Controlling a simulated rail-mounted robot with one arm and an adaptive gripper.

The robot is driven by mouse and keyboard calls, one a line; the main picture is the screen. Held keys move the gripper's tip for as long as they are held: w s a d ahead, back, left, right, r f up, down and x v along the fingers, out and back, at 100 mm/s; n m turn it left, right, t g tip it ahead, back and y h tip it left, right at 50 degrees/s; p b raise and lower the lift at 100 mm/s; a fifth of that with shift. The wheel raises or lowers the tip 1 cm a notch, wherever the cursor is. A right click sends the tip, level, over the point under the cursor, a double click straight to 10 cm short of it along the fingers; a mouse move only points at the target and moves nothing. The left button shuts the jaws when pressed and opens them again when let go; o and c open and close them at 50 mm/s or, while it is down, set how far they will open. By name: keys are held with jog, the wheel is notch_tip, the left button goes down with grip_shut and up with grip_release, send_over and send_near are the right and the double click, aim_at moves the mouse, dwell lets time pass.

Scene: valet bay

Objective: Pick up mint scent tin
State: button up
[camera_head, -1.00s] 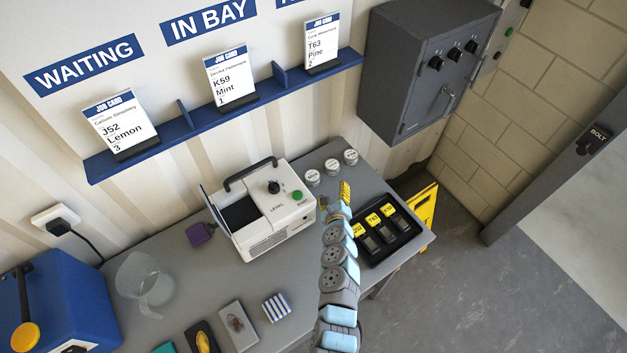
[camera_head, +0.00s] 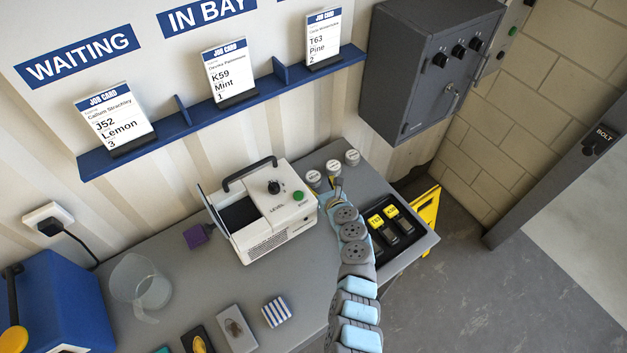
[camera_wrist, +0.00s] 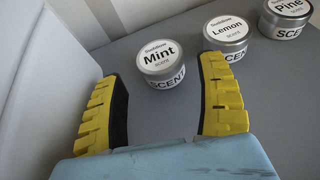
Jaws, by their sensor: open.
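The mint scent tin (camera_wrist: 161,63) is a small round silver tin with a white lid marked Mint. In the wrist view it stands upright just beyond the tips of my gripper (camera_wrist: 160,75), between the lines of its two yellow fingers. The fingers are open and empty, and I see no contact with the tin. In the head view the mint tin (camera_head: 313,178) is the leftmost of three tins at the back of the grey table. My gripper (camera_head: 333,185) is close by it there, mostly hidden by my arm.
The lemon tin (camera_wrist: 226,32) and pine tin (camera_wrist: 287,15) stand to the right of the mint tin. A white machine (camera_head: 266,212) stands close on the left. A black tray (camera_head: 408,233) with yellow-tagged keys lies right of my arm. A grey cabinet (camera_head: 425,70) hangs above right.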

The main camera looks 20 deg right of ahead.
aim_at(316, 181)
jog(key=shift+w+a+f+b, duration=0.1)
jog(key=shift+w+f+b, duration=0.5)
jog(key=shift+w+b, duration=0.1)
jog(key=shift+b+x, duration=0.95)
jog(key=shift+x, duration=0.2)
jog(key=shift+w+b, duration=0.45)
jog(key=shift+w, duration=0.2)
jog(key=c, duration=1)
